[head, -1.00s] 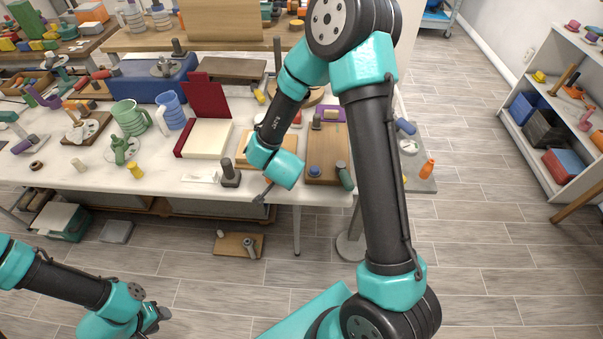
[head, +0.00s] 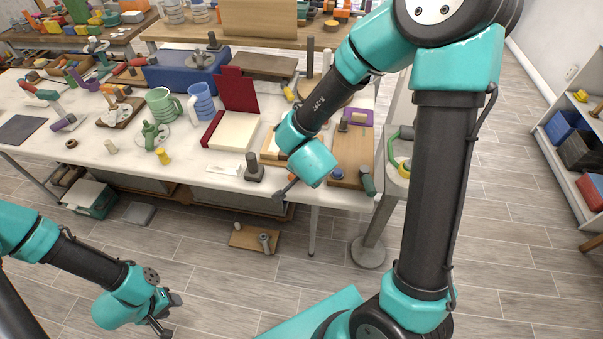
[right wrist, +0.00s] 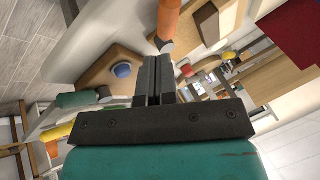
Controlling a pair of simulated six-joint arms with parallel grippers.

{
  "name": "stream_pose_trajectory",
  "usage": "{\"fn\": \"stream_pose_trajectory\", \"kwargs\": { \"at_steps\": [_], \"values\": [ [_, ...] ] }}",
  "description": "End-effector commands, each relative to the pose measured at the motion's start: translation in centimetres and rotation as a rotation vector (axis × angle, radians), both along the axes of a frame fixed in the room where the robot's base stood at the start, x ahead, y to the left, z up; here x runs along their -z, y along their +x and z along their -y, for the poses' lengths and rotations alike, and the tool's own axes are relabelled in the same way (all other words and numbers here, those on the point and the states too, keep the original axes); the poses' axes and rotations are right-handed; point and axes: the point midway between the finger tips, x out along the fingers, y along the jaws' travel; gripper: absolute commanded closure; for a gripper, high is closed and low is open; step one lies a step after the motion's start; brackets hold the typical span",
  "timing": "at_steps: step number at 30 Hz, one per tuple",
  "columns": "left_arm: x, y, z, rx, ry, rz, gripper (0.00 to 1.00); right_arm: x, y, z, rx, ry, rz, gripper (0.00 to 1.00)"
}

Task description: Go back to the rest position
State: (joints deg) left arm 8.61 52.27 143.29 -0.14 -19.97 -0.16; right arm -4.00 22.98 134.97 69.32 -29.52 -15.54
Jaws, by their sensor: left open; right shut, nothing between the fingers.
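My left gripper (head: 166,319) hangs low at the bottom left, in front of the table and over the floor. It is open and holds nothing. My right gripper (head: 287,187) is at the front edge of the white table (head: 110,165), just right of a dark upright block (head: 254,170). My right forearm partly hides it in the head view. In the right wrist view its two dark fingers (right wrist: 153,80) are pressed together with nothing between them. The wooden board (right wrist: 110,70) with a blue knob (right wrist: 123,71) lies beyond the fingers.
A red and cream box (head: 232,128), green mug (head: 163,104) and blue mug (head: 202,103) stand on the table. A blue toolbox (head: 187,74) is behind them. A shelf (head: 567,150) stands at the far right.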

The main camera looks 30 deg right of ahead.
Motion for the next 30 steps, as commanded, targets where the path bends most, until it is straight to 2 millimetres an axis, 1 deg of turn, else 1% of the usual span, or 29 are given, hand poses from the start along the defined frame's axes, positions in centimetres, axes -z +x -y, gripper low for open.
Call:
{"fn": "stream_pose_trajectory", "kwargs": {
  "at_steps": [5,20,23,26,29,30],
  "values": [
    [0.0,0.0,0.0,0.0,0.0,0.0,0.57,-0.4,-0.3,0.0,0.001,0.0,0.001,1.0],
    [0.0,0.0,0.0,0.0,0.0,0.0,0.57,-0.1,-0.2,-0.1,-0.005,0.0,-0.005,1.0],
    [0.0,0.0,0.0,0.0,0.0,0.0,0.57,0.8,-0.1,-0.6,-0.028,0.001,-0.025,1.0],
    [0.0,0.0,0.0,0.0,0.0,0.0,0.57,2.5,0.0,-1.5,-0.073,0.004,-0.059,1.0],
    [0.0,0.0,0.0,0.0,0.0,0.0,0.57,5.0,0.1,-2.6,-0.142,0.007,-0.109,1.0],
    [0.0,0.0,0.0,0.0,0.0,0.0,0.57,6.1,0.0,-3.0,-0.176,0.007,-0.13,1.0]
  ]
}}
